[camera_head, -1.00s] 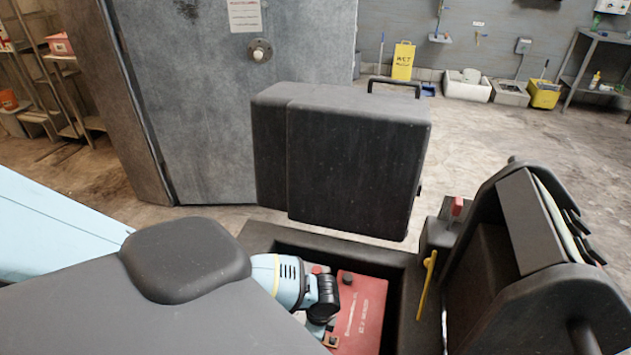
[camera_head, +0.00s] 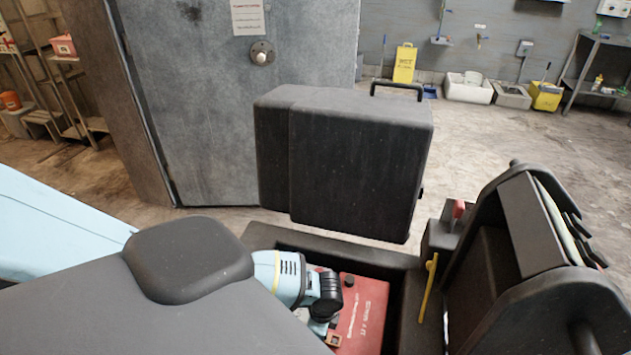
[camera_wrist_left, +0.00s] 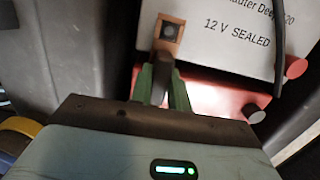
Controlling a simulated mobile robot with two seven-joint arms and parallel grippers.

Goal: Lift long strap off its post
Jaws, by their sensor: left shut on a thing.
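My left gripper (camera_wrist_left: 163,88) has its green fingers closed on a dark strap (camera_wrist_left: 164,70) in the left wrist view. The strap's copper-coloured end (camera_wrist_left: 168,32) has a dark square at its middle and lies against a pale battery face marked "12 V SEALED" (camera_wrist_left: 235,35). I cannot tell whether this end still sits around a post. In the head view the red battery top (camera_head: 368,318) shows inside a black well; the copper end (camera_head: 333,340) shows at its near left. My left wrist hides the fingertips there. My right gripper is not in view.
A yellow rod (camera_head: 427,285) and a red knob (camera_head: 458,208) stand at the right, beside a large black housing (camera_head: 540,300).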

